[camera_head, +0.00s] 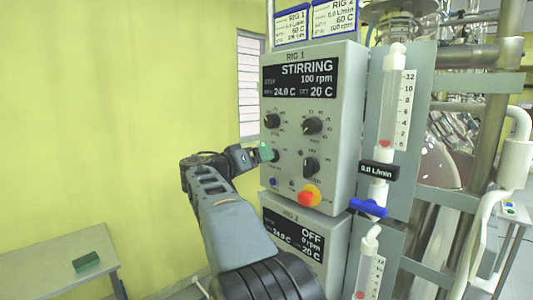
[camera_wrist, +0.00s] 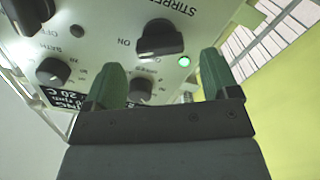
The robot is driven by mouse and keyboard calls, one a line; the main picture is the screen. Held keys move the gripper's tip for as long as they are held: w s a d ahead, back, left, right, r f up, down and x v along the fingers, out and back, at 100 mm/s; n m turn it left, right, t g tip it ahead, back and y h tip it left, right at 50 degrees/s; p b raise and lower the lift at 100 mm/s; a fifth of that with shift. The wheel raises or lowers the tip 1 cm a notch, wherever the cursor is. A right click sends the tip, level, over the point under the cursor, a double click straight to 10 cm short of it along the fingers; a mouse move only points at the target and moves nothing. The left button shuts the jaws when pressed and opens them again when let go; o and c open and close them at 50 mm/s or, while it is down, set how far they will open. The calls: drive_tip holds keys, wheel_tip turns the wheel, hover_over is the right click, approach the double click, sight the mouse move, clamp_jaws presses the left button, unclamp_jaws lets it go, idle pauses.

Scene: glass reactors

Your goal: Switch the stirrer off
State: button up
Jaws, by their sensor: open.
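The rig 1 control box (camera_head: 340,185) has a display (camera_head: 301,80) reading STIRRING, 100 rpm. In the wrist view, the black stirrer knob (camera_wrist: 160,38), labelled ON and OFF, sits on the panel. I cannot tell its pointer direction surely. A green lamp (camera_wrist: 184,61) glows beside it. My gripper (camera_wrist: 160,68) is open with green fingers apart. The stirrer knob lies ahead of the fingers, in line with the gap. I see no contact. In the head view my gripper (camera_head: 267,151) is at the box's left side and covers the stirrer knob.
The speed knob (camera_wrist: 143,90) shows between the fingers; a bath knob (camera_wrist: 53,70) is to the left. A red and yellow button (camera_head: 309,196) sits low on the panel. The rig 2 box (camera_head: 300,243), reading OFF, is below. A flow tube (camera_head: 390,100) with blue valve stands right.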

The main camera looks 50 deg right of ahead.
drive_tip(key=shift+s+d+p, duration=0.15)
drive_tip(key=shift+d+p, duration=0.25)
drive_tip(key=shift+d, duration=1.6)
drive_tip(key=shift+c, duration=0.3)
drive_tip(key=c, duration=0.9)
drive_tip(key=shift+o, duration=0.2)
drive_tip(key=shift+f+n+b, duration=0.1)
drive_tip(key=shift+n+b, duration=0.4)
drive_tip(key=shift+n, duration=0.6)
drive_tip(key=n, duration=0.3)
drive_tip(key=shift+n+b, duration=0.3)
drive_tip(key=n, duration=0.6)
drive_tip(key=shift+p, duration=0.35)
